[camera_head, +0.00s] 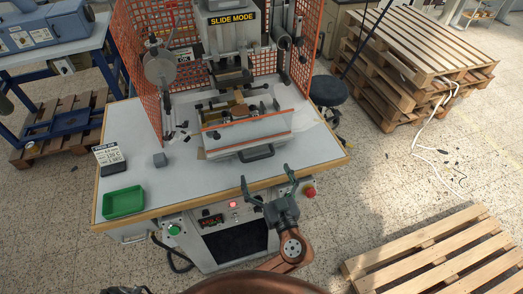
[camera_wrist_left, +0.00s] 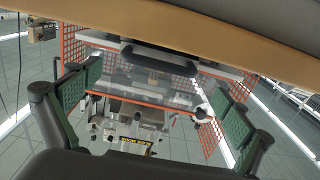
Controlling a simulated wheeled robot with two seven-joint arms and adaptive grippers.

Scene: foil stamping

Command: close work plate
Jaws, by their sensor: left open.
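The work plate (camera_head: 222,147) is at the front of the slide mode press (camera_head: 228,45), with a clear guard panel (camera_head: 270,124) along it and a small brown piece (camera_head: 239,111) behind the panel. Its dark handle (camera_head: 257,153) faces the table's front edge and also shows in the left wrist view (camera_wrist_left: 160,55). My left gripper (camera_head: 268,182) is open and empty, in front of the table edge and apart from the handle. Its green-padded fingers (camera_wrist_left: 158,105) are spread wide in the wrist view. My right gripper cannot be made out in either view.
An orange mesh guard (camera_head: 137,65) surrounds the press. A red button (camera_head: 309,192) is beside my left gripper. Pallets (camera_head: 440,262) lie at right.

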